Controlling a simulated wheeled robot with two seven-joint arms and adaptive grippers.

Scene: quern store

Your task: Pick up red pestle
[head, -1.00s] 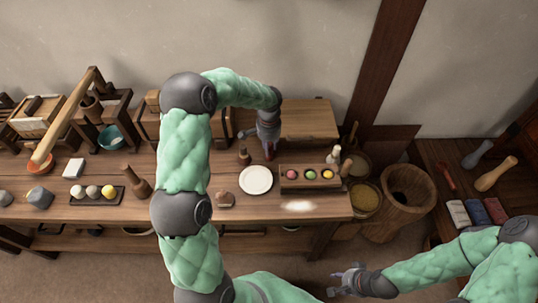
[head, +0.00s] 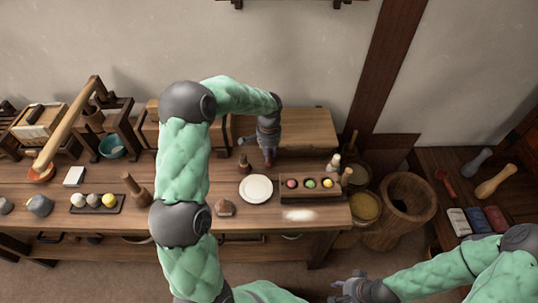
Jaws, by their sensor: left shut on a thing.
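My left gripper (head: 268,146) points down over the back of the wooden bench, in front of the brown wooden box. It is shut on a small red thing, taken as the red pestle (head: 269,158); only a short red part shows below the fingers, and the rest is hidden. I cannot tell whether it touches the bench top. My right gripper (head: 343,288) is low in the picture, in front of the bench, with its fingers apart and nothing seen between them.
A white plate (head: 256,189) and a tray (head: 296,195) with coloured balls stand close by on the bench. A wooden mortar (head: 408,199) stands right of the bench. A red tool (head: 445,184) lies on the right table.

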